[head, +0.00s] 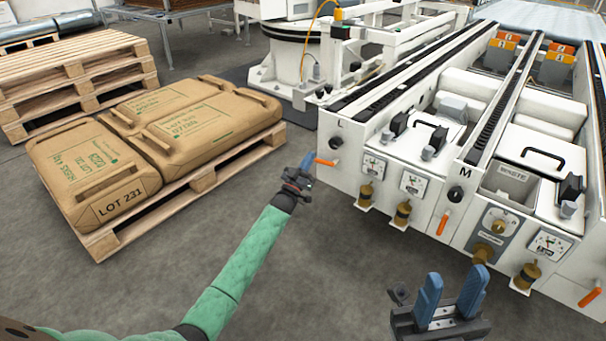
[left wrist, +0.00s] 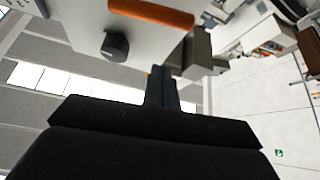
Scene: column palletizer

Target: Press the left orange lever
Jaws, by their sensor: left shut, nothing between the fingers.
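The left orange lever (head: 327,162) sticks out from the left front corner of the white machine, below the black knob marked L (head: 336,142). It lies close to horizontal. My left gripper (head: 308,160) is shut and empty, with its blue fingertips right beside the lever's outer end. I cannot tell whether they touch. In the left wrist view the lever (left wrist: 152,13) is large at the top, beyond the shut fingers (left wrist: 160,82), with a black knob (left wrist: 115,45) near it. My right gripper (head: 453,283) is open and empty, low in front of the machine.
Other orange levers are on the machine front: one below the M knob (head: 443,224) and one at the right edge (head: 591,298). Gauges and brass fittings (head: 403,212) stick out between them. A pallet of brown sacks (head: 190,125) stands at left. The grey floor between is clear.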

